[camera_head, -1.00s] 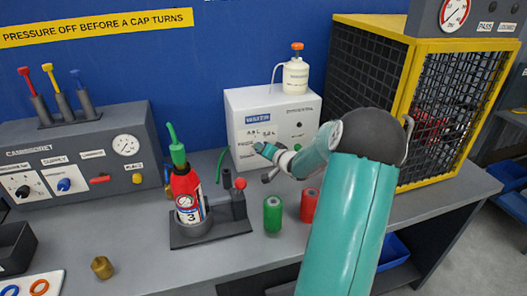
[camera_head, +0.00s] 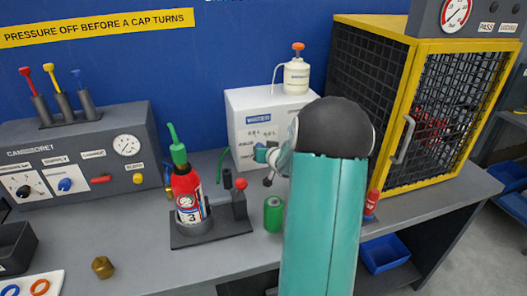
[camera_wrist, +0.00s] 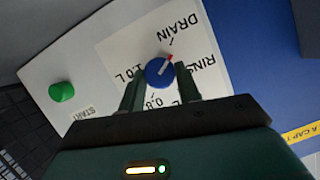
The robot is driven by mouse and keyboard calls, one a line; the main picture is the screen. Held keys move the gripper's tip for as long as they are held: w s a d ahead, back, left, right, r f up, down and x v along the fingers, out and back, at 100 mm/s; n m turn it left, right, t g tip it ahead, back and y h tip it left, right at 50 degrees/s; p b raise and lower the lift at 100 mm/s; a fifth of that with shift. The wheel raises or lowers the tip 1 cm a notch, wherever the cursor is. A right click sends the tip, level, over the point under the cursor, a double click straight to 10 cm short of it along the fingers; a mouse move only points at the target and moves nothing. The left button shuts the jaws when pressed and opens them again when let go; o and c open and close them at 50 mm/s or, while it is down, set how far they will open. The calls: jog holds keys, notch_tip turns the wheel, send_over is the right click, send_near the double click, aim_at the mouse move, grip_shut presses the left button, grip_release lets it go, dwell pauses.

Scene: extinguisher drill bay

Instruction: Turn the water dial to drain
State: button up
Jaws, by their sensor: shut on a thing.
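The white water box (camera_head: 243,120) stands at the back of the bench in the head view. Its blue water dial (camera_wrist: 158,74) shows in the wrist view, with a white and red pointer. The pointer is turned up and to the right, towards the gap between the DRAIN label (camera_wrist: 180,32) and the RINSE label, which is partly hidden. My gripper (camera_wrist: 160,88) is shut on the dial, one finger on each side. In the head view my gripper (camera_head: 262,154) is at the front of the box, and it hides the dial there.
A green START button (camera_wrist: 62,92) is on the same panel. A white bottle (camera_head: 296,77) stands on the box. A red extinguisher (camera_head: 187,193) in a stand and a green cylinder (camera_head: 273,213) are in front. A yellow-framed cage (camera_head: 408,100) stands to the right.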

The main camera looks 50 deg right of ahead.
jog(key=shift+a+n+g+h, duration=0.1)
jog(key=shift+n+g+h, duration=0.3)
jog(key=shift+n, duration=0.5)
jog(key=o, duration=1)
jog(key=shift+c, duration=0.2)
jog(key=shift+r, duration=0.15)
notch_tip(320, 180, up, 4)
jog(key=shift+s+f, duration=0.15)
jog(key=shift+f, duration=0.1)
jog(key=s+a+r, duration=0.9)
jog(key=s, duration=0.1)
jog(key=shift+s, duration=0.25)
jog(key=shift+r, duration=0.1)
